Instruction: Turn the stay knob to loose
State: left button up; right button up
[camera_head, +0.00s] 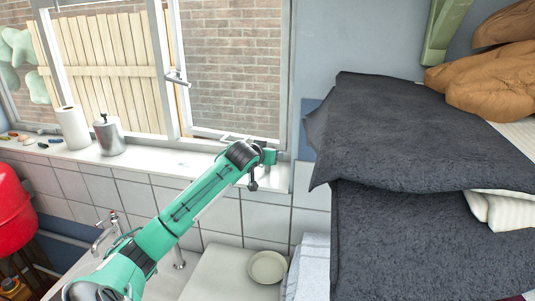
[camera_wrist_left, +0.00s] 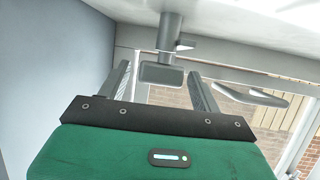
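My left gripper (camera_head: 267,156) reaches to the window sill at the right end of the open window. In the left wrist view its two fingers (camera_wrist_left: 158,72) stand apart. A grey flat-ended knob (camera_wrist_left: 161,73) on a round post shows between and just beyond the fingertips; it looks like the stay knob. I cannot tell whether either finger touches it. A second flat grey piece (camera_wrist_left: 252,97) lies to the right of the right finger. In the head view the arm hides the knob, and a pale stay bar (camera_head: 236,138) shows behind the wrist. My right gripper is out of view.
A paper roll (camera_head: 73,128) and a metal canister (camera_head: 109,136) stand on the sill (camera_head: 150,160). A window handle (camera_head: 176,78) is on the casement. Dark folded cloths (camera_head: 420,130) are stacked close on the right. A plate (camera_head: 267,267) lies below the arm.

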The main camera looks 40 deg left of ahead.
pick_arm(q)
jog(key=shift+s+d+r+b, duration=0.2)
jog(key=shift+s+b, duration=0.2)
jog(key=shift+s, duration=0.2)
jog(key=b+v, duration=0.4)
jog(key=v, duration=0.8)
jog(key=shift+s, duration=0.25)
jog(key=shift+d, duration=0.1)
